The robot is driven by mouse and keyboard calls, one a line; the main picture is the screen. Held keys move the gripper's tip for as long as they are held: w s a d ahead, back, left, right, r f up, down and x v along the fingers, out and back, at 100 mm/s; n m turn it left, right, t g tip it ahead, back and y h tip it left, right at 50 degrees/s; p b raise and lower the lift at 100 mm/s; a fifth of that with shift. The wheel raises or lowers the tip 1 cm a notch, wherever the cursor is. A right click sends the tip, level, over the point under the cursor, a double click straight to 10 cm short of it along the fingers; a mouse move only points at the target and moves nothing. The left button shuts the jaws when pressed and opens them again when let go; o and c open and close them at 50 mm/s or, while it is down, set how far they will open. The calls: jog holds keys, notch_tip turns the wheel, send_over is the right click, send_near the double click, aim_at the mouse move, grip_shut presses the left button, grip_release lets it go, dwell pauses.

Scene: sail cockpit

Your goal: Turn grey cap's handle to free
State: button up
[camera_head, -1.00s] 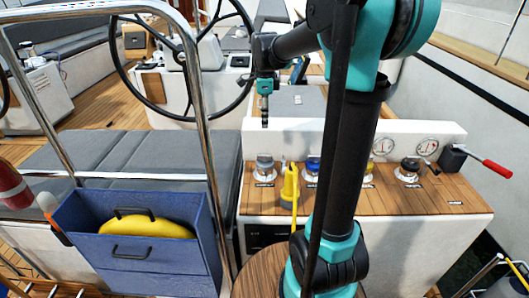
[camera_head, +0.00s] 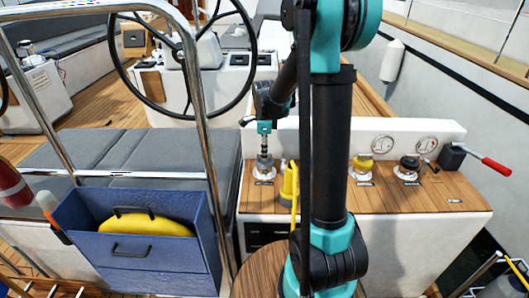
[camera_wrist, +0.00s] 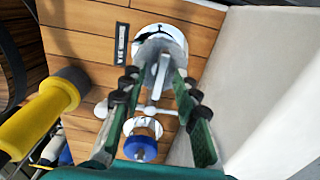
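The grey cap (camera_head: 264,174) stands on the wooden top of the console, at the left end of a row of caps. My gripper (camera_head: 264,154) points straight down over it and hides much of it. My gripper (camera_wrist: 156,75) is open, with one finger on each side of the handle. I cannot tell whether either finger touches it.
A yellow tool (camera_head: 289,182) stands just right of the grey cap; it looms at left in the wrist view (camera_wrist: 38,118). A blue cap (camera_wrist: 141,147) is close by. A yellow cap (camera_head: 363,164), a black cap (camera_head: 408,166) and a red-handled lever (camera_head: 492,166) lie further right.

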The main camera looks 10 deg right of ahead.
jog(key=shift+f, duration=0.1)
grip_shut()
dwell(0.5)
jog(key=n, duration=0.4)
jog(key=shift+n, duration=0.4)
jog(key=n, duration=0.4)
jog(key=shift+n, duration=0.3)
jog(key=n, duration=0.4)
jog(key=shift+n, duration=2.2)
